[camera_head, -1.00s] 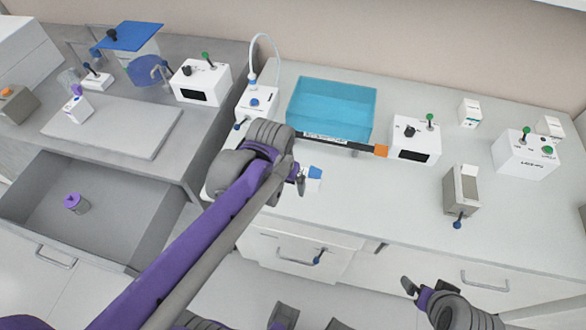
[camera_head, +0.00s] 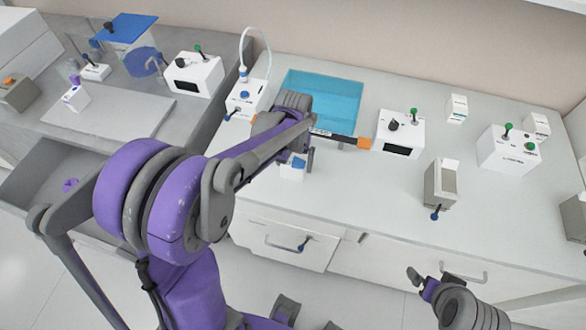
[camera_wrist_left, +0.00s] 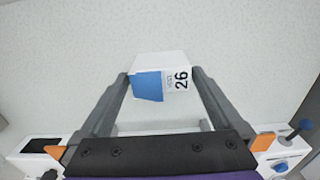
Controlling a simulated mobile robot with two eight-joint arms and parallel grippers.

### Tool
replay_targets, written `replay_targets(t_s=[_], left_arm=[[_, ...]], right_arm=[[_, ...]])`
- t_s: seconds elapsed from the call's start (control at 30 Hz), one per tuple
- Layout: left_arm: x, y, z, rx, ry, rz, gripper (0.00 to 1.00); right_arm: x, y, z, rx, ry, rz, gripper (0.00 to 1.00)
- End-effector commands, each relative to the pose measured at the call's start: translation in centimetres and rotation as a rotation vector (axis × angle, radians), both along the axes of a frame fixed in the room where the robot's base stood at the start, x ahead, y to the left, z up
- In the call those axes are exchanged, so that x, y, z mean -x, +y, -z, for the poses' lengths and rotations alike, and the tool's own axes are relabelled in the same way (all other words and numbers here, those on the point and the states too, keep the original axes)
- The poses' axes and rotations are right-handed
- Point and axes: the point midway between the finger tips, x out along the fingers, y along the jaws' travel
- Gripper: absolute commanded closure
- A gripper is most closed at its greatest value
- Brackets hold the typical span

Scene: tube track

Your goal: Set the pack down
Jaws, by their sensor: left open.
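The pack is a small white block with a blue patch and a label reading "LOT 26". In the left wrist view the pack (camera_wrist_left: 176,62) lies between the two fingers of my open left gripper (camera_wrist_left: 161,74). In the head view the pack (camera_head: 293,163) is on the counter near its front edge, partly hidden by my left gripper (camera_head: 301,158). I cannot tell whether a finger touches it. My right gripper (camera_head: 422,283) is low at the right, in front of the counter, away from the pack; its opening is unclear.
A blue translucent bin (camera_head: 330,98) stands behind my left wrist. A grey-beige holder (camera_head: 442,186) stands to the right. The counter between them is clear.

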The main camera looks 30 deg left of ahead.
Motion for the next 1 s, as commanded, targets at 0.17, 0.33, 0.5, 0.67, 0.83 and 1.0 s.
replay_targets(t_s=[0.17, 0.33, 0.5, 0.67, 0.83, 1.0], left_arm=[[0.1, 0.2, 2.8, 0.000, 0.000, 0.000, 0.00], [0.1, 0.1, 3.9, 0.000, -0.001, 0.000, 0.00], [0.1, 0.2, 3.9, 0.000, -0.001, 0.000, 0.00], [0.1, 0.2, 3.9, 0.000, -0.001, 0.000, 0.25], [0.1, 0.2, 3.9, 0.000, -0.001, 0.000, 0.56], [0.1, 0.2, 3.9, 0.000, -0.001, 0.000, 0.71]], right_arm=[[0.0, 0.0, 0.0, 0.000, 0.000, 0.000, 0.00], [0.0, 0.0, 0.1, 0.000, 0.001, 0.000, 0.00], [0.0, 0.0, 0.1, 0.000, 0.001, 0.000, 0.00], [0.0, 0.0, 0.1, 0.000, 0.001, 0.000, 0.00], [0.0, 0.0, 0.1, 0.000, 0.001, 0.000, 0.00], [0.0, 0.0, 0.1, 0.000, 0.001, 0.000, 0.00]])
